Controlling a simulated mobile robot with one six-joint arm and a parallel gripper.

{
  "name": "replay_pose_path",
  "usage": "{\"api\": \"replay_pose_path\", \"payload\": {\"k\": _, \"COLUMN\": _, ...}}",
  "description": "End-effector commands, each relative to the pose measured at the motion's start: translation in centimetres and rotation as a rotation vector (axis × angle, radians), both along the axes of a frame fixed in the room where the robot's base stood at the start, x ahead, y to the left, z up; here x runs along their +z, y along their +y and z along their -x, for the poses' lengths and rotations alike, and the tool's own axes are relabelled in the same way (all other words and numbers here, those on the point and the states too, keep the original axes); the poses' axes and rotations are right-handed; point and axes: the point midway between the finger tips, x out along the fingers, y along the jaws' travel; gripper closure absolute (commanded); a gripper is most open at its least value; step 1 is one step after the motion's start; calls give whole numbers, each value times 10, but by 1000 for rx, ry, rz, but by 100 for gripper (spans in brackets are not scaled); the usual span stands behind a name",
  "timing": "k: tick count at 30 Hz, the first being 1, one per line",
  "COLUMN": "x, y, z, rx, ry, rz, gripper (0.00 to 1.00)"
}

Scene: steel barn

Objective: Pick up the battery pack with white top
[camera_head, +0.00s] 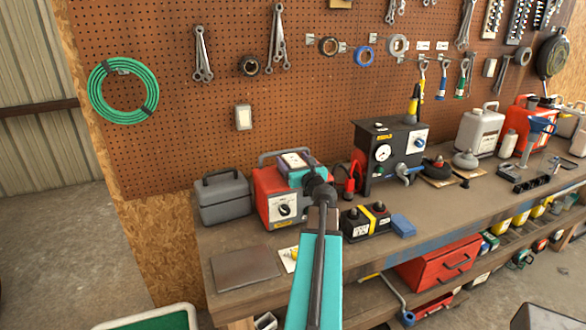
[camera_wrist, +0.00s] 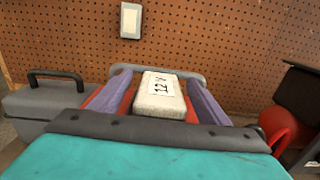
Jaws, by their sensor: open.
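The battery pack with white top (camera_wrist: 158,95) shows in the wrist view as a pale block marked "12 V". It lies between the two purple fingers of my gripper (camera_wrist: 158,80), with narrow gaps visible on both sides. In the head view the pack's white top (camera_head: 293,160) shows at the top of a red box with a dial (camera_head: 280,208). My gripper (camera_head: 302,172) is over that box and open around the pack. My gripper and arm hide part of the pack and the box's right side; what lies directly under the pack is hidden.
A grey case (camera_head: 222,200) stands left of the red box. A black battery with a yellow strap (camera_head: 364,222) and a blue block (camera_head: 403,225) are to the right. A black gauge unit (camera_head: 385,150) stands behind them. The pegboard (camera_head: 180,130) rises behind the workbench (camera_head: 240,240).

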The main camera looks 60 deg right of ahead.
Motion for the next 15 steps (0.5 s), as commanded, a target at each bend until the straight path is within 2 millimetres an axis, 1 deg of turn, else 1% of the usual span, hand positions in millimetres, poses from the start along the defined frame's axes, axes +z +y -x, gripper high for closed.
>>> {"api": "replay_pose_path", "payload": {"k": 8, "x": 0, "y": 0, "z": 0, "rx": 0, "ry": 0, "rz": 0, "gripper": 30}}
{"api": "replay_pose_path", "payload": {"k": 9, "x": 0, "y": 0, "z": 0, "rx": 0, "ry": 0, "rz": 0, "gripper": 33}}
{"api": "replay_pose_path", "payload": {"k": 11, "x": 0, "y": 0, "z": 0, "rx": 0, "ry": 0, "rz": 0, "gripper": 43}}
{"api": "replay_pose_path", "payload": {"k": 15, "x": 0, "y": 0, "z": 0, "rx": 0, "ry": 0, "rz": 0, "gripper": 67}}
